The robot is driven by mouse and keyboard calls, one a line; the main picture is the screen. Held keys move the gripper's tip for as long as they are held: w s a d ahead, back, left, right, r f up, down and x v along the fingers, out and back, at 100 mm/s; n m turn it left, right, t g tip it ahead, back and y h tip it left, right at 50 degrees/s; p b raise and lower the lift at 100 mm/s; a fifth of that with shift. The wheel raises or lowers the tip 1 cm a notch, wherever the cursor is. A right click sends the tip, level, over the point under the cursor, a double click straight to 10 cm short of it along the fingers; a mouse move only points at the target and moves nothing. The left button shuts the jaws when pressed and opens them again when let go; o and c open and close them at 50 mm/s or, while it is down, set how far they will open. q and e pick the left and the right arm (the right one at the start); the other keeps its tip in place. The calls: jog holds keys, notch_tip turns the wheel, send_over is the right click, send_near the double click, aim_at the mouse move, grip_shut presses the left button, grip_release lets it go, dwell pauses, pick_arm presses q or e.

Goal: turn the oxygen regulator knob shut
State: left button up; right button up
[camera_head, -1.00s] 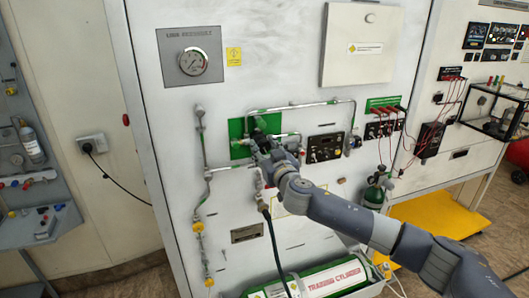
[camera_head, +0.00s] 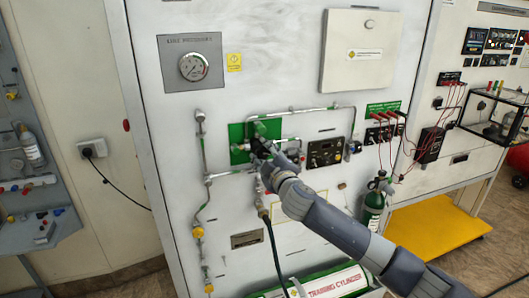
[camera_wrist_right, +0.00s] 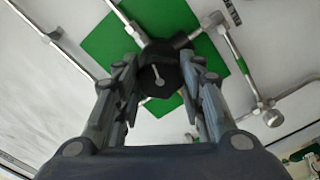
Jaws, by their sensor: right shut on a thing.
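The oxygen regulator knob (camera_wrist_right: 159,78) is dark and faceted, with a pale pointer mark on its face. It stands in front of a green square plate (camera_wrist_right: 104,42) on the white panel; the plate also shows in the head view (camera_head: 237,142). My right gripper (camera_wrist_right: 158,85) has its fingers on both sides of the knob and is shut on it. In the head view my right gripper (camera_head: 262,150) reaches the plate from the lower right and hides most of the knob. My left gripper is in neither view.
Metal pipes (camera_head: 203,150) run around the plate. A pressure gauge (camera_head: 193,67) sits at upper left, a dark control box (camera_head: 325,152) just right of the gripper. A dark hose (camera_head: 272,245) hangs below. A green bottle (camera_head: 374,202) stands right, above a training cylinder (camera_head: 335,283).

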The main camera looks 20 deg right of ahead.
jog(key=n+p, duration=0.1)
jog(key=n, duration=0.3)
jog(key=shift+n, duration=0.3)
jog(key=n, duration=0.5)
jog(key=shift+n, duration=0.3)
jog(key=n, duration=1.1)
jog(key=shift+f+n, duration=0.1)
jog(key=shift+n, duration=0.2)
jog(key=o, duration=1)
jog(key=shift+o, duration=0.2)
